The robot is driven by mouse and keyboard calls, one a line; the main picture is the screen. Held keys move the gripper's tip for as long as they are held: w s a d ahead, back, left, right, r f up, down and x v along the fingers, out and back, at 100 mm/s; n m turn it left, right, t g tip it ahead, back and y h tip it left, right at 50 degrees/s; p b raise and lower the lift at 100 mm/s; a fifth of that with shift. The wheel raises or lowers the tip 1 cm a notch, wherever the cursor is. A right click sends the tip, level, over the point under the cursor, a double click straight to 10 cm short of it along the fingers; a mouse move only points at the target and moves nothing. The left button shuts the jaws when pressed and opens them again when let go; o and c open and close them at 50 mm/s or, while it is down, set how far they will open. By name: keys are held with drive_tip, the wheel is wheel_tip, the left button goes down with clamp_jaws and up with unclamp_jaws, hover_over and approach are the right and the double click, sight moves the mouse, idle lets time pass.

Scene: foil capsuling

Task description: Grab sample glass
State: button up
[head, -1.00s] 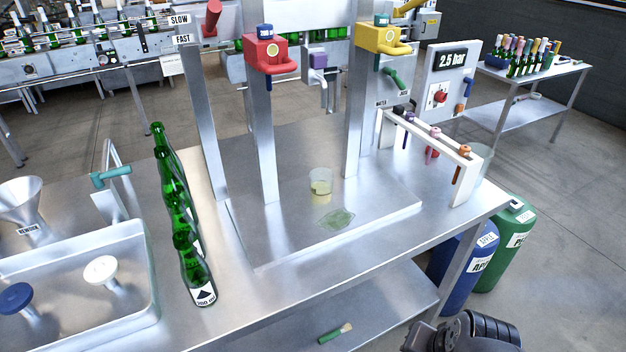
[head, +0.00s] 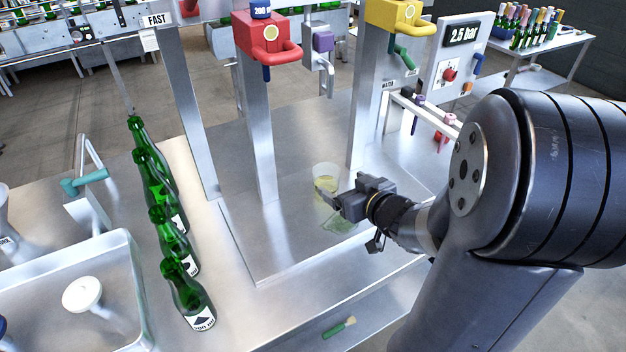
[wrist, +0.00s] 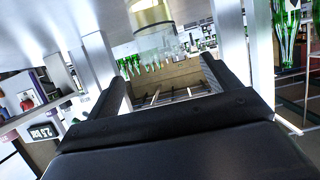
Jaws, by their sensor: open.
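The sample glass (head: 325,174) is a small clear cup with pale yellow liquid. It stands on the raised metal plate (head: 285,245) between the steel posts. My gripper (head: 335,200) is just in front of it, at its right in the head view, fingers pointing towards it. In the wrist view the glass (wrist: 152,18) shows at the top centre, beyond the open fingers (wrist: 168,82). Nothing is between the fingers. Whether a finger touches the glass cannot be told.
A row of green bottles (head: 168,215) stands left of the plate. Steel posts (head: 262,150) rise behind the glass, with a red valve head (head: 268,38) and a yellow one (head: 395,15).

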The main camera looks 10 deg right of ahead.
sight(320, 170)
drive_tip(key=shift+x, duration=5.2)
drive_tip(key=shift+c, duration=0.4)
drive_tip(key=c, duration=1.1)
drive_tip(key=shift+r, duration=0.1)
